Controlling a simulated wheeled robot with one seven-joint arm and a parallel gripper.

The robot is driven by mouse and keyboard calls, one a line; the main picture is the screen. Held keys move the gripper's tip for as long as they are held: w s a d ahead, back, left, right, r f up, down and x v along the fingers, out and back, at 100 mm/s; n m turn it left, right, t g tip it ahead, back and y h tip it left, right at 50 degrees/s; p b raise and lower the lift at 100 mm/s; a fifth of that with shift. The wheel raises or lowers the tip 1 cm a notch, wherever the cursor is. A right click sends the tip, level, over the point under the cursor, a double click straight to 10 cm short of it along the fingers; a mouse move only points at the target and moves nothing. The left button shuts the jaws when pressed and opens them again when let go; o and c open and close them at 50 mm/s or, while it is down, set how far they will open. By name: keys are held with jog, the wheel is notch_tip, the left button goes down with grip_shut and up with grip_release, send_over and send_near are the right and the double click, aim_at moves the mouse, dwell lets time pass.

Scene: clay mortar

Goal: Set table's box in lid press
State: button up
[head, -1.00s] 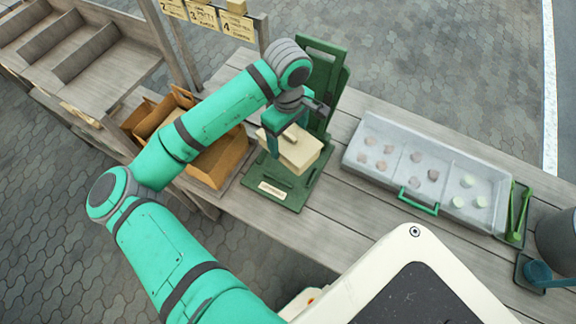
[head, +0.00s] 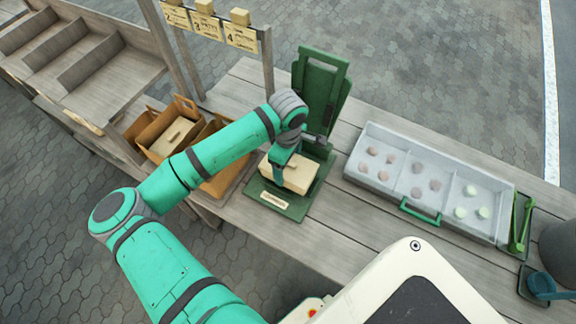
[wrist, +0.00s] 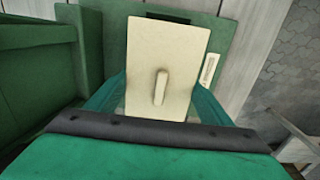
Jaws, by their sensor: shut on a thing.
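A cream box (head: 297,176) with a raised bar handle on its lid is low over the base of the green lid press (head: 272,200). In the wrist view the box (wrist: 165,55) lies between my gripper's teal fingers, over the green base. My gripper (head: 284,160) is shut on the box. The press's tall back frame (head: 318,85) stands upright behind my wrist. Whether the box's underside touches the base cannot be told, as my gripper and the box hide it.
Brown cartons (head: 178,128), one holding another cream box, stand left of the press. Bare planks lie in front of the press.

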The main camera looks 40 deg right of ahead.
jog(key=shift+s+d+f, duration=0.1)
jog(key=shift+f, duration=0.5)
jog(key=shift+f, duration=0.1)
jog(key=o, duration=1.2)
notch_tip(320, 180, up, 12)
jog(key=shift+f, duration=0.15)
jog(key=shift+r, duration=0.25)
